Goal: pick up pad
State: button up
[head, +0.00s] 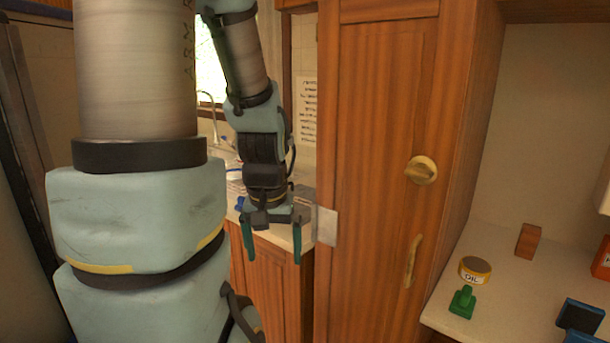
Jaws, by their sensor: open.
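My gripper (272,252) hangs in front of the counter at the centre-left, fingers pointing down. Its two green fingers are apart with nothing between them. On the right counter, two dark blue flat objects, one upper (579,316) and one at the bottom edge (584,338), lie near the right edge of the picture; either could be the pad, but I cannot tell. My gripper is well to the left of them, with a tall wooden cabinet between.
The tall wooden cabinet (375,150) has a round knob and a handle. The right counter (505,270) holds a yellow-and-dark tin (475,270), a green object (462,301), a brown block (528,240) and an orange object (602,260). A sink tap (210,108) stands behind my arm.

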aim_at(463, 304)
jog(key=k+l, duration=0.15)
jog(key=l, duration=0.2)
jog(key=k+l+u, duration=0.1)
jog(key=l, duration=0.3)
jog(key=k+l, duration=0.2)
jog(key=l, duration=0.15)
jog(key=i, duration=0.5)
